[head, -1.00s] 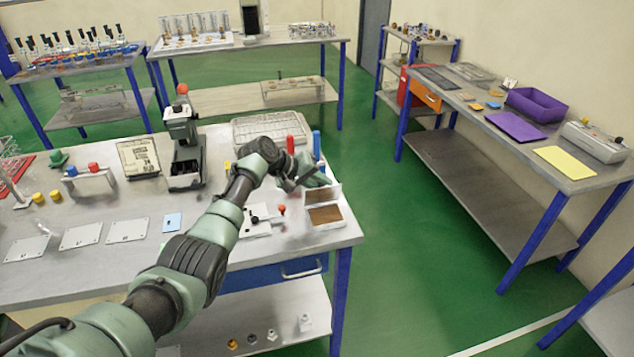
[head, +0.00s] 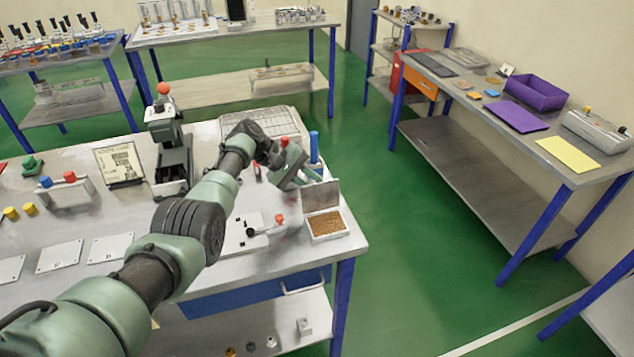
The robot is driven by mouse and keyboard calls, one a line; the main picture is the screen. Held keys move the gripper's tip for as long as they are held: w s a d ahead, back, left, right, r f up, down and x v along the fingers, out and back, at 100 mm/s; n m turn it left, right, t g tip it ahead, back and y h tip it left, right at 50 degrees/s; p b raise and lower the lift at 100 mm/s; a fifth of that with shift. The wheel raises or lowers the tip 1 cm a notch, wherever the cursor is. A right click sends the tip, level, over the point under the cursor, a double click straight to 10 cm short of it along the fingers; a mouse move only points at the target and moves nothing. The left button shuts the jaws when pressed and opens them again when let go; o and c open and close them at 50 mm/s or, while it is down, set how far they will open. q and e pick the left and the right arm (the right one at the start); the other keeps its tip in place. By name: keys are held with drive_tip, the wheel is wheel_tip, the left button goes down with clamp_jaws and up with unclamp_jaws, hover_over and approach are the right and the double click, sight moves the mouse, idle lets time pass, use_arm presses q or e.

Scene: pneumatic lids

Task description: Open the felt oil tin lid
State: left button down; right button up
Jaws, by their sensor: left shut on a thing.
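The felt oil tin (head: 327,237) is a small white box with a brown, grainy filling, near the right front corner of the grey workbench. Its grey lid (head: 322,197) stands raised at the back of the tin, so the inside shows. My left gripper (head: 308,178) is at the lid's upper edge, behind it, and is shut on the lid. The arm and gripper partly hide the grip itself. My right gripper is not in view.
Left of the tin lies a white plate (head: 243,236) with a black knob and a red-tipped lever. A blue cylinder (head: 314,148) stands behind the gripper, with a wire tray (head: 285,122) beyond. The bench's right edge is close to the tin.

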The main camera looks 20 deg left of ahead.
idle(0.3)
use_arm(q)
drive_tip(key=c, duration=1.4)
unclamp_jaws()
drive_tip(key=shift+a, duration=0.1)
drive_tip(key=v, duration=0.7)
drive_tip(key=shift+a+r, duration=0.25)
